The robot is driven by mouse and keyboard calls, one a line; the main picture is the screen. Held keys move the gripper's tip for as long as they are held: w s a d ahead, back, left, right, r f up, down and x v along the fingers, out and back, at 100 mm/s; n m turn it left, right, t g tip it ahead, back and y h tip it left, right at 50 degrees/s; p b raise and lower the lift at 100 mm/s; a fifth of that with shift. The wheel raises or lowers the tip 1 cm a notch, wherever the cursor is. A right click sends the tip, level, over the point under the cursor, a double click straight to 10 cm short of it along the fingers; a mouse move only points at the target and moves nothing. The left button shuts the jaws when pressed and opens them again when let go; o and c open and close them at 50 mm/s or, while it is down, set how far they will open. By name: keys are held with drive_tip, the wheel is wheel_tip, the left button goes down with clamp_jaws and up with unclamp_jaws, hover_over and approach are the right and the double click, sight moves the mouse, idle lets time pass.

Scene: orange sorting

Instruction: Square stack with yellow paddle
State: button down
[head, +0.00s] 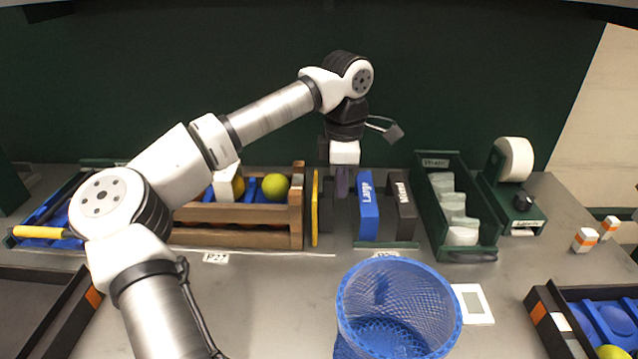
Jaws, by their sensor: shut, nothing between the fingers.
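A thin yellow upright panel (315,209), which looks like the paddle, stands against the right end of the wooden crate (270,238). My gripper (342,194) points down between this panel and a blue block marked "Large" (368,208). Its fingers are shut and hold nothing. I cannot tell whether they touch anything behind them. A dark block with white lettering (402,209) stands just right of the blue one. Pale folded pieces (453,205) lie in a row in a green tray (485,228); which thing is the stack is unclear.
A blue mesh basket (398,300) stands in front. A label dispenser (515,185) stands at right, and a blue-lined tray (545,320) at lower right. A yellow-handled tool (40,232) lies at left. The crate holds oranges or yellow-green fruit (275,186).

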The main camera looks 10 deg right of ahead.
sight(321, 195)
drive_tip(key=shift+w+a, duration=0.25)
drive_tip(key=shift+a, duration=0.8)
drive_tip(key=shift+w+a, duration=0.2)
drive_tip(key=shift+a, duration=0.85)
drive_tip(key=shift+d, duration=0.15)
drive_tip(key=shift+s+d, duration=0.15)
drive_tip(key=shift+d, duration=0.4)
drive_tip(key=shift+r+p, duration=3.1)
drive_tip(key=shift+r, duration=0.95)
